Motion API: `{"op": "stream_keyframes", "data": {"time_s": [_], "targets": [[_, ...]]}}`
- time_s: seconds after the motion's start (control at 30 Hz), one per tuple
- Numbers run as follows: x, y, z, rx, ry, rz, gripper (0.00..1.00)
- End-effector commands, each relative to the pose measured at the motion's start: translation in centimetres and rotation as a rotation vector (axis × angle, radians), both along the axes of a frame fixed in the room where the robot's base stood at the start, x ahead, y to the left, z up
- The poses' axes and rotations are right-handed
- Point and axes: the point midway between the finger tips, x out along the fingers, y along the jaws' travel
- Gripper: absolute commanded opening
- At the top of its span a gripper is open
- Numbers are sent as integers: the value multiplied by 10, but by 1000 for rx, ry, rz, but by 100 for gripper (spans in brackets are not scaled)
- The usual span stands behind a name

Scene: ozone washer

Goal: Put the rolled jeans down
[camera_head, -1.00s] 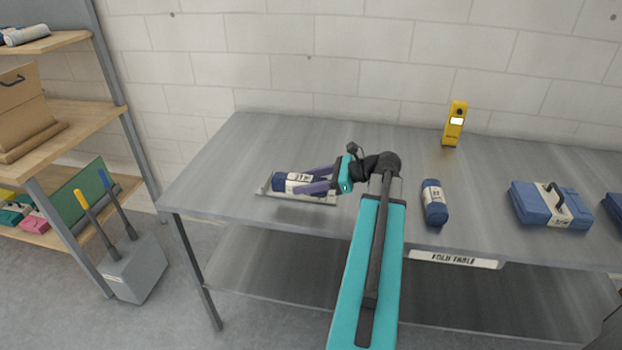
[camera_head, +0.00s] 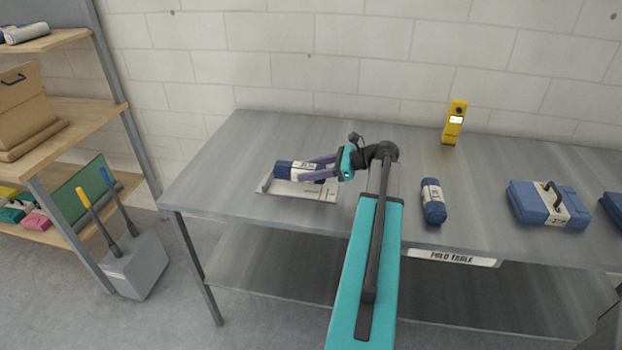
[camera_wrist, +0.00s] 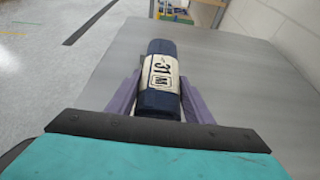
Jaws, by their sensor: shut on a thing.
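The rolled jeans (camera_head: 285,169) are a dark blue roll with a cream label band. They lie between the two purple fingers of my gripper (camera_head: 318,170), which is shut on them. In the head view they are above a pale flat tray (camera_head: 325,192) on the left part of the steel table; whether they touch it I cannot tell. In the wrist view the roll (camera_wrist: 161,98) points away from me, with "31" on its label, between the fingers of my gripper (camera_wrist: 160,95). The tray is hidden there.
A second rolled pair (camera_head: 432,202) lies on the steel table (camera_head: 232,140) right of my arm. Folded jeans (camera_head: 548,205) lie further right. A yellow device (camera_head: 454,122) stands at the back. Wooden shelves (camera_head: 75,125) stand left. The table's back left is clear.

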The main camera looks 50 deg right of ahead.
Motion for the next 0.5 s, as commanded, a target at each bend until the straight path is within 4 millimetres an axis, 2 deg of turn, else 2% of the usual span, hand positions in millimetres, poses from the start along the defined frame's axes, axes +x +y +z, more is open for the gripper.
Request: {"op": "stream_keyframes", "data": {"time_s": [0.17,0.5], "targets": [[0,0,-2,1,-2,0,13],[0,0,-28,3,-1,-1,13]]}}
